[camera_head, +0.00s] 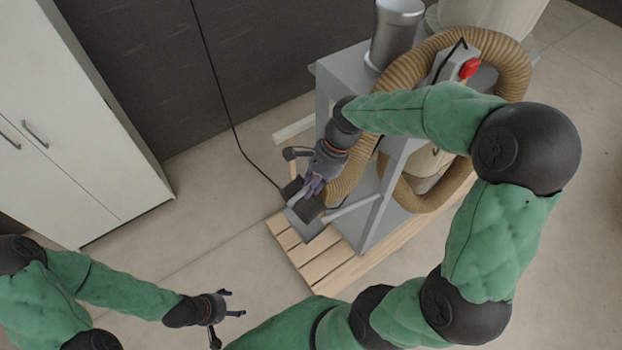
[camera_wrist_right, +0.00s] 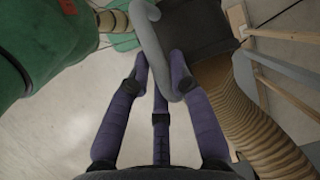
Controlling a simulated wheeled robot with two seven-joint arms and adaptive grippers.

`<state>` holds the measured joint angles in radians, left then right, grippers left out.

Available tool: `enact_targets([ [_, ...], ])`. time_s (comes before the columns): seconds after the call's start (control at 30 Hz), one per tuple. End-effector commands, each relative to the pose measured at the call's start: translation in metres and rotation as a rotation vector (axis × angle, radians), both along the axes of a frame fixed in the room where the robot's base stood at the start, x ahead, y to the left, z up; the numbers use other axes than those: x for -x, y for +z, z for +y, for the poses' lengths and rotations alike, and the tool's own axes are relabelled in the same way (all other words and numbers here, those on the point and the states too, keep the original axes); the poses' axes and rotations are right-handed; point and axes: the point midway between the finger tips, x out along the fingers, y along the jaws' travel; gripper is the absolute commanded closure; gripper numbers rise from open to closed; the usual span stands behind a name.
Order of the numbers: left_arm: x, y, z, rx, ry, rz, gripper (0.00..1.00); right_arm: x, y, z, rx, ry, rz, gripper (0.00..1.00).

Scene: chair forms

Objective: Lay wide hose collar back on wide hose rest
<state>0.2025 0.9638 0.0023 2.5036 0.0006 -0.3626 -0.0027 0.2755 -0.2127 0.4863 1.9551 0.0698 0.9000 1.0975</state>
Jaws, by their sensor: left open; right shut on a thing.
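My right gripper (camera_head: 313,187) is shut on a grey curved handle (camera_wrist_right: 152,38) that appears to belong to the dark wide hose collar (camera_wrist_right: 205,28). The collar (camera_head: 309,208) is at the lower end of the tan ribbed hose (camera_wrist_right: 245,110), partly hidden by my fingers in the head view. A grey plate (camera_head: 304,227), possibly the wide hose rest, shows just below the collar at the machine's front. I cannot tell whether the collar touches it. My left gripper (camera_head: 232,306) is open and empty over the floor at the lower left.
The grey machine frame (camera_head: 372,222) stands on a slatted wooden pallet (camera_head: 335,268). The hose (camera_head: 410,70) loops around a post with a red switch (camera_head: 469,68). A white cabinet (camera_head: 80,150) stands at the left. Floor between cabinet and pallet is clear except for a black cable (camera_head: 236,140).

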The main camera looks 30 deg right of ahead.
Motion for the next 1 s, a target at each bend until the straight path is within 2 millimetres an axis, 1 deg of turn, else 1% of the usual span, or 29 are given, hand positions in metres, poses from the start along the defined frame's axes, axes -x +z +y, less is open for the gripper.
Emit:
enact_targets([
  [0.27, 0.000, -0.016, 0.000, 0.000, 0.000, 0.000, 0.29, 0.000, -0.018, 0.000, 0.000, 0.000, -0.001, 1.00],
  [1.0, 0.000, -0.070, 0.000, 0.000, 0.000, 0.000, 0.29, 0.000, -0.079, 0.000, 0.000, -0.001, -0.002, 1.00],
])
